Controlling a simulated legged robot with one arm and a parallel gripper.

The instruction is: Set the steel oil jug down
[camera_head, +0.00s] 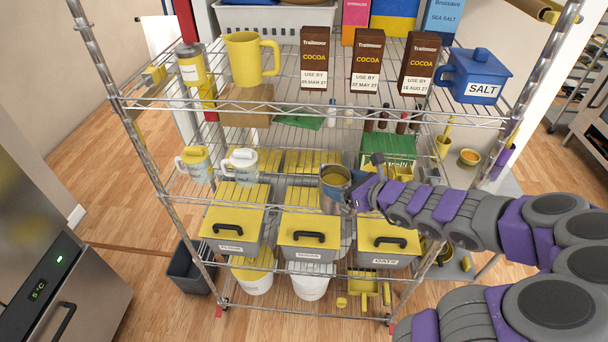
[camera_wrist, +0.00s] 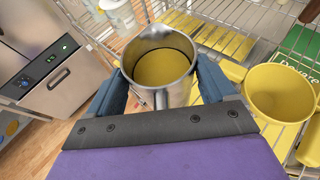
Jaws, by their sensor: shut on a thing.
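The steel oil jug (camera_head: 334,184) is a small metal vessel with yellow oil inside. My gripper (camera_head: 352,192) is shut on it in front of the wire rack. In the wrist view the jug (camera_wrist: 160,68) is upright or nearly so, between the two blue fingers of my gripper (camera_wrist: 160,90). Its lower part is partly hidden by the gripper. The head view does not clearly show whether its base touches anything.
The wire rack (camera_head: 300,105) holds cocoa boxes, a yellow jug (camera_head: 250,58) and a blue salt pot (camera_head: 474,76). Below are yellow-lidded bins (camera_head: 309,231). A steel appliance (camera_head: 50,240) stands left.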

